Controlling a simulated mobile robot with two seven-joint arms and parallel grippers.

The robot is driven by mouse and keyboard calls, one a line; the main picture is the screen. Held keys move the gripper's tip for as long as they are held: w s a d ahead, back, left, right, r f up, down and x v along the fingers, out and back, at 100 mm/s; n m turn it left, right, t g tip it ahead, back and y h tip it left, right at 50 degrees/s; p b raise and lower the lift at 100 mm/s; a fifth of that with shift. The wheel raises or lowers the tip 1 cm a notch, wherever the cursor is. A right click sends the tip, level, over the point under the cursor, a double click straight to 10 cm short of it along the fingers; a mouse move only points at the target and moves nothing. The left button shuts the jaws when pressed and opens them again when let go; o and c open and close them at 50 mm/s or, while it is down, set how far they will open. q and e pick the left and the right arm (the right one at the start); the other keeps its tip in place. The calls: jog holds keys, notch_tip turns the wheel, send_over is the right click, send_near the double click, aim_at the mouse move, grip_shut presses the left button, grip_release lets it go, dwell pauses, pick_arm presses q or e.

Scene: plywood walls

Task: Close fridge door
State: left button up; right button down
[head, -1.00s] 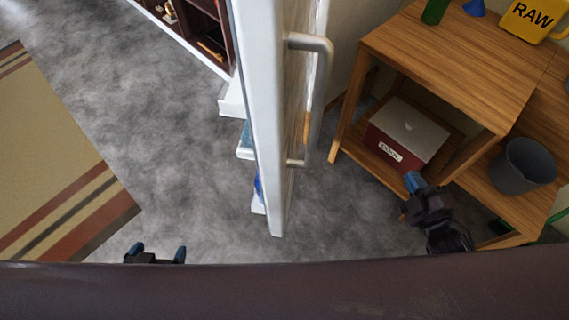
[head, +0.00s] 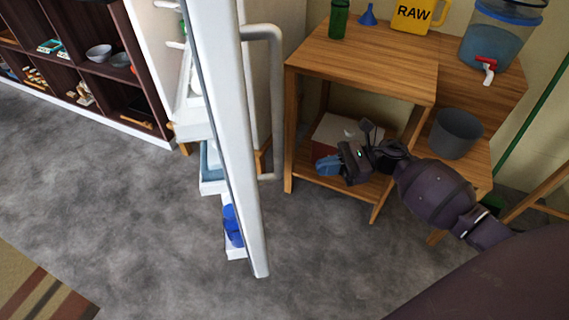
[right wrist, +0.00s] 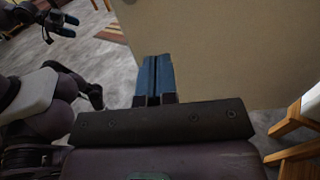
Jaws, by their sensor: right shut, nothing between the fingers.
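The fridge door (head: 228,130) stands open and shows nearly edge-on in the head view. Its long grey handle (head: 277,100) is on the right side; its inner shelves, with blue items, are on the left. My right gripper (head: 328,165) is shut and empty, to the right of the handle and apart from it in the picture. In the right wrist view its blue fingers (right wrist: 155,78) point at a broad beige panel (right wrist: 215,55), which looks like the door's outer face; contact cannot be told. My left gripper (right wrist: 68,26) shows at the upper left there, fingers apart and empty.
A wooden table (head: 370,55) with a lower shelf stands right of the door, close around my right gripper. A grey bin (head: 456,133) stands further right. Grey floor (head: 150,220) is clear left of the door.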

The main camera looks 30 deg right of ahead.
aim_at(267, 175)
jog(key=x, duration=1.3)
jog(key=shift+w+a, duration=0.1)
jog(key=shift+a, duration=0.15)
